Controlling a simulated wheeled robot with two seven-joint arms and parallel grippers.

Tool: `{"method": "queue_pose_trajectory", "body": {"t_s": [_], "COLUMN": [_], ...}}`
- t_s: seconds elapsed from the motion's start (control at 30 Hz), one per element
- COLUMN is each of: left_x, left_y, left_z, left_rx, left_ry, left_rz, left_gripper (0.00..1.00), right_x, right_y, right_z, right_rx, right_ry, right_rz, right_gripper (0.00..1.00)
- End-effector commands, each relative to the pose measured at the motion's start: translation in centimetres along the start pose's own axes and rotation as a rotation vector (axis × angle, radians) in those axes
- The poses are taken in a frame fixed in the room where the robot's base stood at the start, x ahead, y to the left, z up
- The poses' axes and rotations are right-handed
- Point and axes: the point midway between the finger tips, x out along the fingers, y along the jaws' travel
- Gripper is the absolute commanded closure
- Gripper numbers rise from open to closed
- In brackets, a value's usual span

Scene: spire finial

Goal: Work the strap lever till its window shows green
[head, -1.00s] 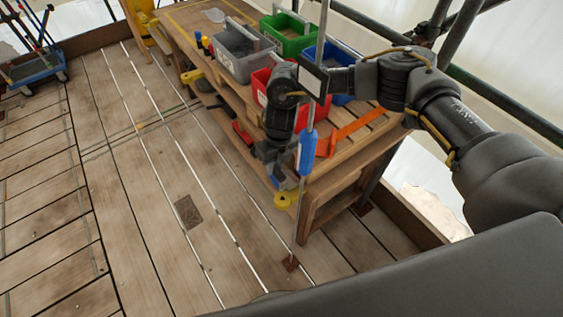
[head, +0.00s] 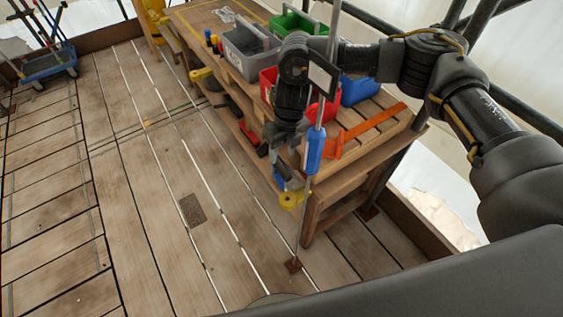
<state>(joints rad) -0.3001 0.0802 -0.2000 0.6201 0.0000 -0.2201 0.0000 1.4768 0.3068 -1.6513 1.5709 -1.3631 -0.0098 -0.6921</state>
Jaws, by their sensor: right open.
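My right gripper (head: 285,138) hangs pointing down at the near side of the workbench, open and empty, just left of a thin upright pole. The pole (head: 304,215) carries a blue sleeve (head: 315,150), which stands right of the fingers, apart from them in the picture. Below the fingers, at the bench's end, are a small blue and grey piece (head: 284,178) and a yellow round piece (head: 293,200). I cannot tell which part is the strap lever. No window or its colour can be made out. My left gripper is not in view.
The workbench (head: 395,133) holds a grey bin (head: 248,62), a green bin (head: 290,22), a red bin (head: 267,82), a blue bin (head: 358,90) and an orange bracket (head: 370,125). A blue trolley (head: 48,65) stands far left. The plank floor left of the bench is mostly clear.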

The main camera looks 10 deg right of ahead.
Motion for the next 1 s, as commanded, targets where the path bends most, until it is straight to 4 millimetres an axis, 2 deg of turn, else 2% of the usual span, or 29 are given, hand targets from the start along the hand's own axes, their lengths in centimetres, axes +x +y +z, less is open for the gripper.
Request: {"method": "queue_pose_trajectory", "body": {"t_s": [0.03, 0.2, 0.33, 0.9, 1.0], "left_x": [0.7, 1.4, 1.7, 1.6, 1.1], "left_y": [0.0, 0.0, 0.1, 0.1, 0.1], "left_z": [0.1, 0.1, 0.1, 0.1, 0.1], "left_rx": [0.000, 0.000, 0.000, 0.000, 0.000], "left_ry": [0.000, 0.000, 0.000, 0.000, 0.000], "left_rz": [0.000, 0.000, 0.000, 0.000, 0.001], "left_gripper": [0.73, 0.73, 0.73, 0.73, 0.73], "right_x": [-0.8, -3.7, -4.9, -5.4, -5.2], "right_y": [-0.1, 0.0, 0.0, 0.0, -0.4], "right_z": [0.1, 0.1, 0.1, 0.0, -0.3], "right_rx": [0.000, 0.000, 0.000, 0.001, 0.030], "right_ry": [-0.005, -0.004, -0.001, 0.000, 0.010], "right_rz": [0.000, 0.000, 0.000, 0.001, -0.002], "right_gripper": [0.55, 0.55, 0.55, 0.55, 0.55]}}
